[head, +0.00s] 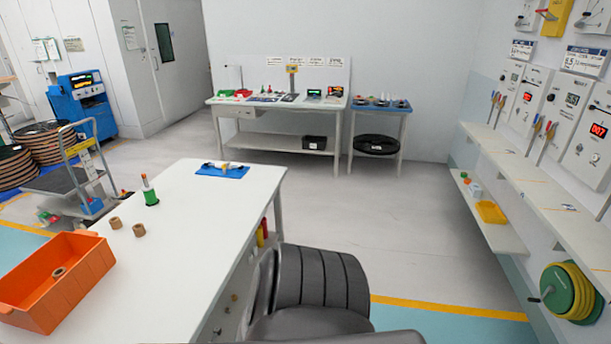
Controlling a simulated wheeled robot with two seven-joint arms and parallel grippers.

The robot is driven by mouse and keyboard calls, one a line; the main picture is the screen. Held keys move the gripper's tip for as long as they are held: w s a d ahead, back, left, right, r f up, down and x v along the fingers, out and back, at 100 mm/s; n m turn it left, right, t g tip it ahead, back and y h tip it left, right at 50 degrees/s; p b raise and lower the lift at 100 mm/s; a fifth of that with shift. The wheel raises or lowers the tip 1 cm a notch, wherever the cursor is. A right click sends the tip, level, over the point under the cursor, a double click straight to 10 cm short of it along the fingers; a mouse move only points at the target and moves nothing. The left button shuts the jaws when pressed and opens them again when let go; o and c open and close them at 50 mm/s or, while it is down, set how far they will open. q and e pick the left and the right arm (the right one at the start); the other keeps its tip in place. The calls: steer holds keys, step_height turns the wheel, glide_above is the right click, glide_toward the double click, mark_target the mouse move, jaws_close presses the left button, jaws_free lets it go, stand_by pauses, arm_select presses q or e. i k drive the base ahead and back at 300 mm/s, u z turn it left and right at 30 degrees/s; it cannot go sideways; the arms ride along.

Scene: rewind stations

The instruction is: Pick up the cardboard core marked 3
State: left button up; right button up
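Several small brown cardboard cores are on the white table in the head view. One core (116,223) stands near the orange bin, and a second core (138,230) stands just right of it. A further ring-shaped core (59,272) lies inside the orange bin (75,294). The marks on the cores are too small to read, so I cannot tell which is marked 3.
The white table (205,235) is mostly clear, with a blue mat (222,170) at its far end. A cart (68,183) stands to the left. A back bench (255,101) and a right-hand shelf (515,165) are farther off.

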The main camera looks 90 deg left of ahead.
mark_target(139, 230)
steer(key=i, duration=0.5)
steer(key=u, duration=2.2)
steer(key=i, duration=2.5)
steer(key=u, duration=2.8)
